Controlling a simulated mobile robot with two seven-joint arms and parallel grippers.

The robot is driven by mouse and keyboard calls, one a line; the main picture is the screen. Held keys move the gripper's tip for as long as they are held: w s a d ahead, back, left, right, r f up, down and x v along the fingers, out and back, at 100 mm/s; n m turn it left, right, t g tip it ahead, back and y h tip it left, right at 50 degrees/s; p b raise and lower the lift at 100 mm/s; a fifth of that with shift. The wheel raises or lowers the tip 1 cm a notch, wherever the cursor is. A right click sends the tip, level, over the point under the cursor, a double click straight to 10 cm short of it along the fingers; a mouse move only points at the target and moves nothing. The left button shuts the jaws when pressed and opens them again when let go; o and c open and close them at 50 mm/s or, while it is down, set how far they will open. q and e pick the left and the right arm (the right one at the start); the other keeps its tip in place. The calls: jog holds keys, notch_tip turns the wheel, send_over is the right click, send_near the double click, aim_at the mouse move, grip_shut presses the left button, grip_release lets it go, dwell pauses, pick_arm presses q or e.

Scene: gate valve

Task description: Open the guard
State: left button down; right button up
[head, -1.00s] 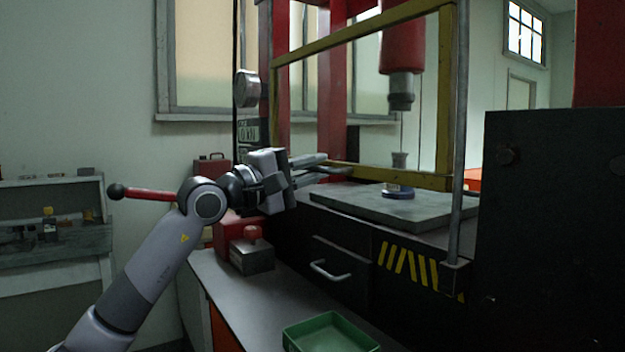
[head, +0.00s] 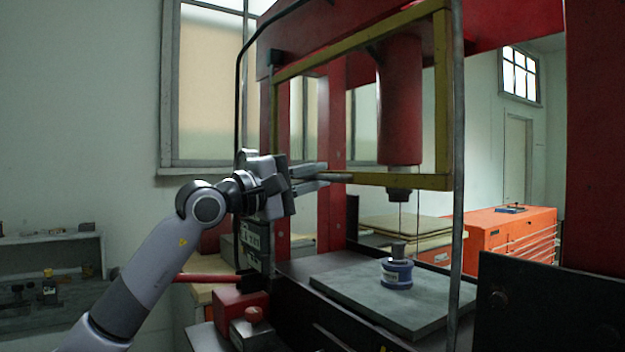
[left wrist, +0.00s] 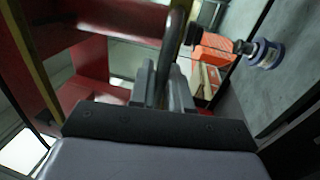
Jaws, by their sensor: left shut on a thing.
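The guard (head: 400,180) is a yellow frame that slides along upright grey rods at the front of the red press. Its lower bar hangs clear above the grey press plate (head: 345,287). My left gripper (head: 322,179) is at the lower left of the guard, shut on its handle. In the left wrist view the dark handle bar (left wrist: 172,45) runs between the two fingers (left wrist: 160,88). A blue and grey part (head: 397,272) stands on the plate below the red ram (head: 399,110). My right gripper is not in view.
A dark panel (head: 550,310) stands at the lower right. An orange tool chest (head: 510,236) is behind the press.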

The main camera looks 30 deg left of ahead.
pick_arm(q)
jog(key=shift+r, duration=0.1)
jog(key=c, duration=1.3)
grip_release()
jog(key=shift+o, duration=0.2)
jog(key=shift+s+a+f, duration=0.1)
jog(key=shift+s+f, duration=0.1)
jog(key=shift+s, duration=0.05)
jog(key=b+v, duration=0.3)
jog(key=v, duration=0.2)
jog(key=shift+s+a, duration=0.2)
jog(key=shift+s, duration=0.1)
jog(key=shift+s+a+b, duration=0.15)
jog(key=shift+s+b, duration=0.15)
jog(key=shift+s, duration=0.15)
